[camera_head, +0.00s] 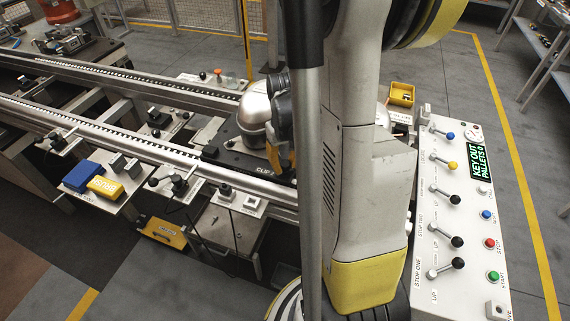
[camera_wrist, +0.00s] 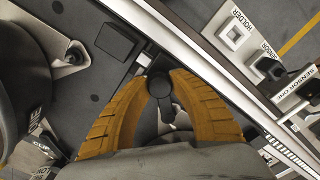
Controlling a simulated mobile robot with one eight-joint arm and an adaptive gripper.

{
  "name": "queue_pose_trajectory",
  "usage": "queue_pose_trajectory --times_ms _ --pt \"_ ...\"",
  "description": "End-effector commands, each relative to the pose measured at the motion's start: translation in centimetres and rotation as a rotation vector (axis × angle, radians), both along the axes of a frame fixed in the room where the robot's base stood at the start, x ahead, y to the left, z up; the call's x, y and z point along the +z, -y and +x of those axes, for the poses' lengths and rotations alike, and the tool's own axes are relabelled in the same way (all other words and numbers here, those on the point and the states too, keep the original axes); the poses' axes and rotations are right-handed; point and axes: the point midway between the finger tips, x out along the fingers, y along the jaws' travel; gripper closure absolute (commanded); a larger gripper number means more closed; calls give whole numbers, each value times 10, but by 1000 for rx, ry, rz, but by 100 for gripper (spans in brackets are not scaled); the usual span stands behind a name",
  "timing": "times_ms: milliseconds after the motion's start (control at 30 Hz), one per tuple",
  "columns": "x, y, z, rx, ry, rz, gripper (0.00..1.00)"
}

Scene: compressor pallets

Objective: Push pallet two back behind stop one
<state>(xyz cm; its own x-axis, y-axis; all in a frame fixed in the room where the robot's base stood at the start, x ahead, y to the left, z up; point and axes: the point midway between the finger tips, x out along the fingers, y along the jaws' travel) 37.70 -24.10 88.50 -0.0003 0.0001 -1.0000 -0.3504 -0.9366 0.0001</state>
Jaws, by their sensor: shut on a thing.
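A black pallet plate (camera_head: 228,150) carries a silver domed compressor (camera_head: 255,108) on the rails, left of my arm. No pallet number is readable. In the wrist view the dark plate (camera_wrist: 85,85) lies beside the rail. My gripper (camera_wrist: 163,76) has its two orange fingers closed around a dark round knob (camera_wrist: 160,86) at the plate's edge. In the head view my gripper (camera_head: 276,158) is low beside the dome, partly hidden by my arm. The stop one lever (camera_head: 446,268) is on the white panel. I cannot make out stop one itself on the rails.
The control panel (camera_head: 462,215) has several levers and buttons; its display (camera_head: 474,163) reads KEY OUT, PALLETS 0. The sensor one bracket (camera_wrist: 300,85) and a holder (camera_wrist: 235,36) sit beside the rail. A side plate with blue and yellow blocks (camera_head: 104,187) is at left. The rails (camera_head: 95,121) run clear leftward.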

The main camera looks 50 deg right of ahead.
Motion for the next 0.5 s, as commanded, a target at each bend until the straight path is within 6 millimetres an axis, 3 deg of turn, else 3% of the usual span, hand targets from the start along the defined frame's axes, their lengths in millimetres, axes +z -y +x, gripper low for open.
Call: queue_pose_trajectory --times_ms 500 --pt "0 -1 4 1 1 0 100"
